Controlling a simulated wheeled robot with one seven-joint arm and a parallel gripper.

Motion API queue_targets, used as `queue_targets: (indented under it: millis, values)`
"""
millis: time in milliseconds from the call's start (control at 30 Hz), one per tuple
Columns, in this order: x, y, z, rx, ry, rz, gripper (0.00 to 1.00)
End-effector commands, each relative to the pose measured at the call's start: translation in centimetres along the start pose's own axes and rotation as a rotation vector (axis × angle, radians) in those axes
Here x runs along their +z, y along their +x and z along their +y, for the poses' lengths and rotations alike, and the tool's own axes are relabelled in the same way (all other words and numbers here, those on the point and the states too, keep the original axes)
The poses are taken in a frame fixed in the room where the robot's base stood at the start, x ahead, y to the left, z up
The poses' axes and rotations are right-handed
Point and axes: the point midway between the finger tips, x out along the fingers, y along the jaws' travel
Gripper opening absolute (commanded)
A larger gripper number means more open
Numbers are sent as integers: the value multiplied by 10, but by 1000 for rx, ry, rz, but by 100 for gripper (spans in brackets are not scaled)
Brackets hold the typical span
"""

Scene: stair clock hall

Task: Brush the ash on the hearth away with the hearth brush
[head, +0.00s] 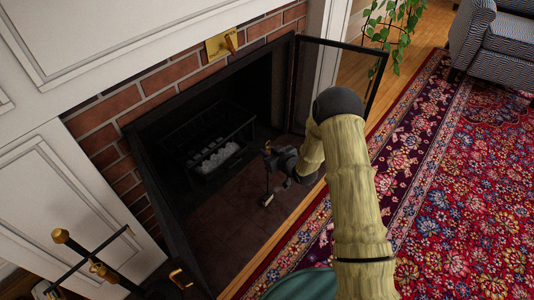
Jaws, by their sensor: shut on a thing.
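My gripper (270,156) is out over the hearth (232,228), in front of the firebox opening. It is shut on the hearth brush (266,200), whose thin dark shaft hangs down from the jaws. The pale brush head is low, close to the dark brown hearth tiles; I cannot tell whether it touches them. I cannot make out any ash on the tiles. My forearm hides part of the hearth's right side.
A black grate (207,158) with pale grey lumps sits inside the firebox. A glass fire door (343,75) stands open at the right. A brass-topped tool stand (88,258) is at lower left. A patterned red rug (455,200) covers the right floor; an armchair (505,45) stands beyond.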

Motion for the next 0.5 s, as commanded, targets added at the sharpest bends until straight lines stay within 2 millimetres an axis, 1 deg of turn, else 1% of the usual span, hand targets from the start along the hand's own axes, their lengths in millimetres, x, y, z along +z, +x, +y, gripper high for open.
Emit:
queue_targets:
  millis: [33, 167, 500]
  values:
    - [-1, 1, 5, 2, -1, 2, 0]
    - [-2, 3, 12, 2, -1, 1, 0]
    - [-3, 4, 13, 1, -1, 2, 0]
